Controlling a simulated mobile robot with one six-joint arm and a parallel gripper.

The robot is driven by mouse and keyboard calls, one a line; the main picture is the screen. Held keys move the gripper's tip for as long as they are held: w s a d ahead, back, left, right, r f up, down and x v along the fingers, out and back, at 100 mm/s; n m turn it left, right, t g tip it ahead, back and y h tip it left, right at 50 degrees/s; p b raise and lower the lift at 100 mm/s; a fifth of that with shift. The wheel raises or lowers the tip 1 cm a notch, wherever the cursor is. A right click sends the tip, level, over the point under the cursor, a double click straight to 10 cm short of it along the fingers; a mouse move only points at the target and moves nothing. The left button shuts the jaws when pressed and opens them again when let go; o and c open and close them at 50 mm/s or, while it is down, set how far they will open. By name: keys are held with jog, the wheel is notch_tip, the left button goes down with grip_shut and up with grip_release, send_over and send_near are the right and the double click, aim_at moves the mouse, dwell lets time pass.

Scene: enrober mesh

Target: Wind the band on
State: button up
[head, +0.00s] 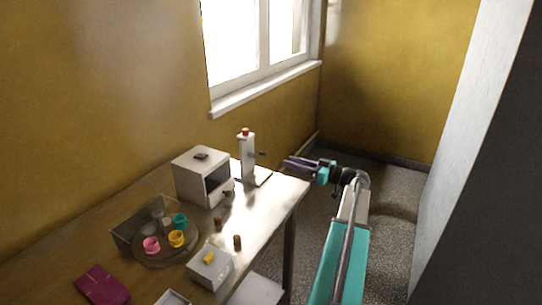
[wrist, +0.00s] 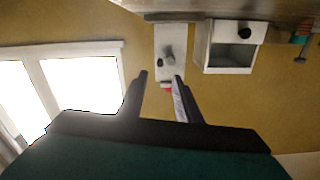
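A white upright post (head: 247,158) with a red cap (head: 246,131) and a small dark crank handle (head: 262,154) stands on a flat base at the far end of the table. The wrist view shows it upside down: the post (wrist: 171,42) hangs from the top, with dark knobs on its face and the red cap partly behind a finger. My gripper (head: 288,162) is to the right of the post, off the table's edge and apart from the crank. No band can be made out.
A white open-fronted box (head: 194,161) stands left of the post. A round tray (head: 150,259) holds pink, yellow and teal cups. Nearer are two brown cylinders, a white block with a yellow top (head: 210,272) and a magenta packet (head: 103,285). The window wall is behind.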

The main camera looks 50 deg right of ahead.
jog(key=p, duration=0.3)
send_near(256, 156)
jog(key=w, duration=0.3)
jog(key=w+d, duration=0.1)
jog(key=w, duration=0.1)
jog(key=shift+w+d, duration=0.15)
jog(key=shift+w, duration=0.25)
jog(key=shift+c, duration=0.4)
grip_shut()
